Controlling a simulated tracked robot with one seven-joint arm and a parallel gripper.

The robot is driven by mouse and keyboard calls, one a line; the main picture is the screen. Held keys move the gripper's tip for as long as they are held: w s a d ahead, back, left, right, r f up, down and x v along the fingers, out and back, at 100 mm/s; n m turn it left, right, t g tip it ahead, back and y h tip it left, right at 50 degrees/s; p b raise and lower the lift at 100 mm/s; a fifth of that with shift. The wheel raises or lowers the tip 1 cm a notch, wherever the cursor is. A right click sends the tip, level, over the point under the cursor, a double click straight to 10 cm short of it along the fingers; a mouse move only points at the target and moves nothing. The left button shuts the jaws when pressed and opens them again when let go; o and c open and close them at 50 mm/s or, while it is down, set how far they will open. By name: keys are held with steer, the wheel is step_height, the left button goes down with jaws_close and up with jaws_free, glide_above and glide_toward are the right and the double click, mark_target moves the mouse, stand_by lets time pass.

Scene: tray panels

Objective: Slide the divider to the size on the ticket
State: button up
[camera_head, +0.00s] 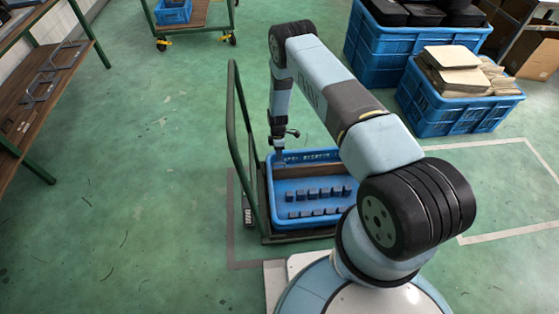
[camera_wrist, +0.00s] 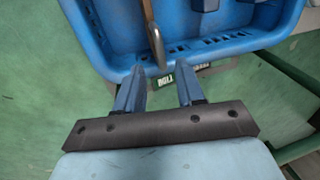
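A blue tray (camera_head: 275,218) sits on a green-railed cart. A brown divider (camera_head: 312,169) runs left to right across its far part. In the wrist view the divider (camera_wrist: 149,22) shows edge-on, its near end just beyond my fingertips. My gripper (camera_wrist: 159,72) is open, its two blue fingers apart with nothing seen between them. In the head view my gripper (camera_head: 279,158) is at the tray's far left corner.
Several dark blue blocks (camera_head: 318,195) stand in rows in the tray, nearer my base than the divider. The cart's green rail (camera_head: 235,120) rises at left. Blue crates (camera_head: 450,112) stand at the back right. The green floor at left is open.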

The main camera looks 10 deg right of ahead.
steer(key=shift+s+f, duration=0.25)
steer(key=shift+f, duration=0.9)
steer(key=shift+s+f, duration=0.2)
steer(key=shift+f, duration=0.9)
steer(key=shift+c, duration=0.2)
jaws_close()
steer(key=shift+a, duration=0.1)
